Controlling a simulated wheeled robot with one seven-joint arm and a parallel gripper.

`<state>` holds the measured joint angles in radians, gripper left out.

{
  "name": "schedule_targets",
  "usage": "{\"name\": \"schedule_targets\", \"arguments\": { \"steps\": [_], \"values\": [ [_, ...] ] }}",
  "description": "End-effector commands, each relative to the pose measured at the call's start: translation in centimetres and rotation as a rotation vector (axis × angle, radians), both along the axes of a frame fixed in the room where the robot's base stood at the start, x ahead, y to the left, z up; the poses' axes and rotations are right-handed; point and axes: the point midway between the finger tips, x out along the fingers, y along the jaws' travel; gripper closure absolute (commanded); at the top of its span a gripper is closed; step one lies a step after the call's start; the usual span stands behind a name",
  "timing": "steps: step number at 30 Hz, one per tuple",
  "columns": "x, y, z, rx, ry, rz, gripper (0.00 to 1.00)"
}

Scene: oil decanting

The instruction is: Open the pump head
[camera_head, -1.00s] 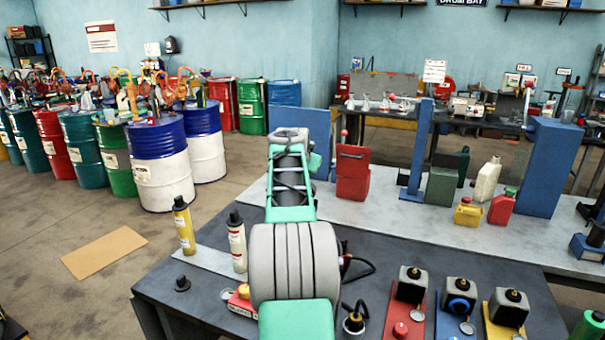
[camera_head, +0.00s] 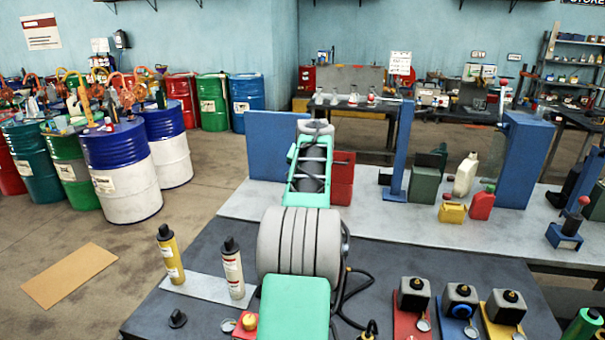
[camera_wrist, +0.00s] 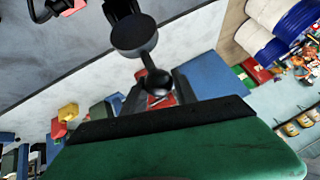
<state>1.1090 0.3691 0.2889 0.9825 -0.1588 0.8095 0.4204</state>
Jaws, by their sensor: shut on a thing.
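My gripper (camera_wrist: 157,90) is shown in the wrist view beyond the green housing and its black edge. Its fingers are small and dark there. A black part (camera_wrist: 135,35) with a round disc and a thin stem ends at the fingers; my gripper is shut on it. I cannot tell for sure whether it is the pump head. In the head view my arm hides the gripper. A red can (camera_head: 342,180) stands on the far light bench, partly covered by my arm. It seems to show as a red patch behind the fingers in the wrist view.
A blue panel (camera_head: 279,147), a blue post (camera_head: 398,150), green, cream, yellow and red cans stand on the light bench (camera_head: 440,228). On the near dark table are two bottles (camera_head: 171,255) and several pump-like units (camera_head: 414,295). Drums (camera_head: 122,175) stand at left.

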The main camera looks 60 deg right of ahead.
Motion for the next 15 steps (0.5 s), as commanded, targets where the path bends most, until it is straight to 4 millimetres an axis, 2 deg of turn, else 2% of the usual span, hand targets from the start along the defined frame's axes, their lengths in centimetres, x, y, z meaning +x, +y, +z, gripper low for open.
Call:
{"name": "schedule_targets", "arguments": {
  "steps": [1,5,6,12,15],
  "values": [
    [0.05,0.3,-1.07,0.018,0.01,0.006,1.0],
    [-0.07,0.25,-1.2,0.02,0.011,0.004,1.0],
    [-0.09,0.25,-1.23,0.02,0.012,0.004,0.64],
    [-0.22,0.06,-0.84,0.014,0.008,0.0,0.47],
    [-0.22,0.02,-0.68,0.011,0.007,0.0,0.45]
  ]
}}
